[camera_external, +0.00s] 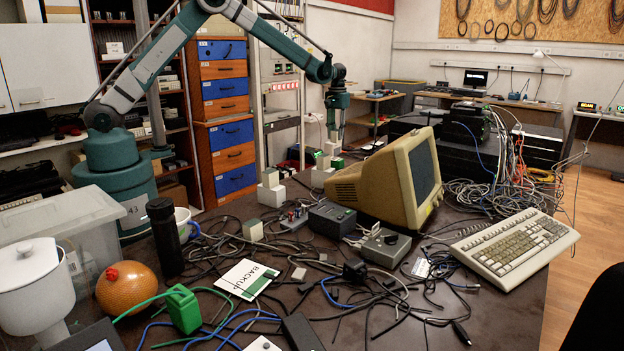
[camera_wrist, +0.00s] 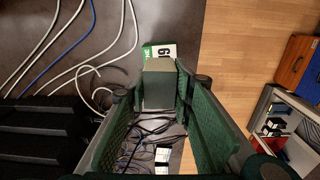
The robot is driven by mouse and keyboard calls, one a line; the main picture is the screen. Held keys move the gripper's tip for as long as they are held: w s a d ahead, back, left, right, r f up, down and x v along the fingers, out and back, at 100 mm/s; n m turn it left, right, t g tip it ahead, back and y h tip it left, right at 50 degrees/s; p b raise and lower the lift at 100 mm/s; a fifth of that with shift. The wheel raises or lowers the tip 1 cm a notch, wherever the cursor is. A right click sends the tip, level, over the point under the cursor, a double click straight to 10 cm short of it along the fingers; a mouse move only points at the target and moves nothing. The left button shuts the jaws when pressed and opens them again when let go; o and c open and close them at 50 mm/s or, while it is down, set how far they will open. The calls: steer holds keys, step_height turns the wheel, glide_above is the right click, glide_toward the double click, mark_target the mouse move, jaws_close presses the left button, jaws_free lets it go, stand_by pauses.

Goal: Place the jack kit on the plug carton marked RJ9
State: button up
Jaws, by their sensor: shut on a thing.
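My gripper (camera_external: 335,136) hangs over the far side of the dark table, left of the beige monitor. In the wrist view its green fingers stand on both sides of a grey-green box (camera_wrist: 158,84), and it is shut on that box. I take this box for the jack kit, but no label on it is readable. A green-and-white labelled thing (camera_wrist: 161,50) shows partly behind the held box, with a digit like 6 or 9. Small pale cartons stand below and left of the gripper, including one pair (camera_external: 270,189) and another box (camera_external: 322,176). I cannot read RJ9 on any.
The beige monitor (camera_external: 390,180) stands close to the right of the gripper. Loose cables (camera_external: 400,300) cover much of the table. A keyboard (camera_external: 512,248) lies at the right, and a lone pale box (camera_external: 253,230) stands nearer. The table's edge borders wooden floor (camera_wrist: 232,60).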

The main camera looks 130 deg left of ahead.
mark_target(337, 130)
steer(key=shift+f, duration=2.45)
steer(key=shift+f+b, duration=0.35)
steer(key=shift+f, duration=1.55)
steer(key=shift+f, duration=0.15)
steer(key=o, duration=0.9)
step_height(337, 130, up, 12)
steer(key=shift+r+p, duration=0.2)
steer(key=shift+p, duration=0.25)
